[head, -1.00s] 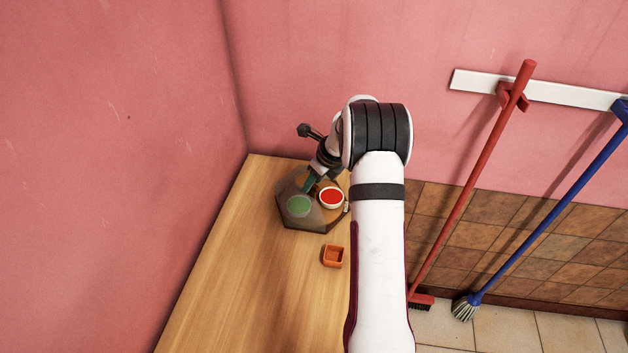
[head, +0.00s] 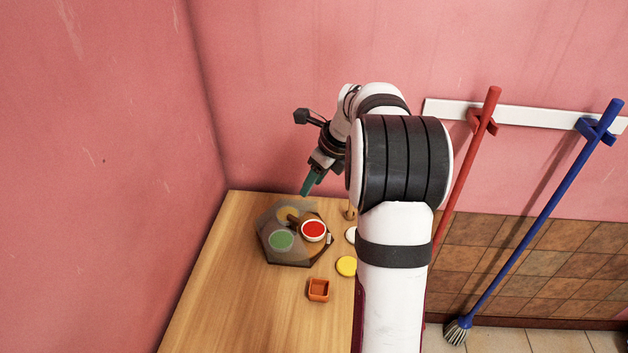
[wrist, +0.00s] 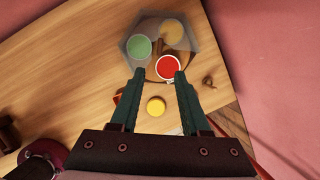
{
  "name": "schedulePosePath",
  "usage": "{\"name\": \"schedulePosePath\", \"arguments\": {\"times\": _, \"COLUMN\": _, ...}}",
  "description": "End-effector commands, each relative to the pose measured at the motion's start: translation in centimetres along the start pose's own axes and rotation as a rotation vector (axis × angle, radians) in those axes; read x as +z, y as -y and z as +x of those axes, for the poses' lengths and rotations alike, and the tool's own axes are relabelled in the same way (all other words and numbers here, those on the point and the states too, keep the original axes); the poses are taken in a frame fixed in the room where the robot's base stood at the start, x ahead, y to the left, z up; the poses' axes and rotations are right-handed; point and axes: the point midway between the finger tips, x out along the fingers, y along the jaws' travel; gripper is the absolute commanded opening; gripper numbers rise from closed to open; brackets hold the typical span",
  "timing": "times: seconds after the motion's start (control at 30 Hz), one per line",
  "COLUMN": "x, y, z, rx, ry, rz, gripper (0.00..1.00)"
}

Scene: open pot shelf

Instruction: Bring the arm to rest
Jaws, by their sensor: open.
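My gripper (head: 309,186) is raised above the far end of the wooden table, close to the pink back wall. In the wrist view its two green fingers (wrist: 157,82) stand apart with nothing held between them. Below is a grey, see-through, many-sided holder (head: 272,250) with a green disc (head: 281,240), a red disc with a white rim (head: 313,230) and a yellowish disc (head: 289,214). The red disc also shows in the wrist view (wrist: 168,67), just beyond the fingertips. My arm hides part of the table's right side.
A small orange square cup (head: 318,290) and a yellow round lid (head: 346,266) are on the table (head: 240,300) in front of the holder. The left of the table is clear. A red broom (head: 472,150) and a blue broom (head: 550,215) hang at the right wall.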

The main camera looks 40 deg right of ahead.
Motion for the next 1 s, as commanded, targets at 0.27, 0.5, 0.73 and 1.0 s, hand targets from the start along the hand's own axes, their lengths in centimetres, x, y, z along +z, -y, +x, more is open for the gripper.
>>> {"name": "schedulePosePath", "arguments": {"times": 0.27, "x": 0.0, "y": 0.0, "z": -0.2, "rx": 0.000, "ry": 0.000, "rz": 0.000, "gripper": 0.46}}
{"name": "schedulePosePath", "arguments": {"times": 0.5, "x": 0.3, "y": -1.1, "z": -0.5, "rx": 0.009, "ry": -0.005, "rz": -0.053, "gripper": 0.46}}
{"name": "schedulePosePath", "arguments": {"times": 0.73, "x": -1.5, "y": -20.1, "z": -5.4, "rx": 0.186, "ry": -0.059, "rz": -1.003, "gripper": 0.46}}
{"name": "schedulePosePath", "arguments": {"times": 1.0, "x": -15.5, "y": -34.7, "z": -8.2, "rx": 0.460, "ry": -0.010, "rz": -2.148, "gripper": 0.46}}
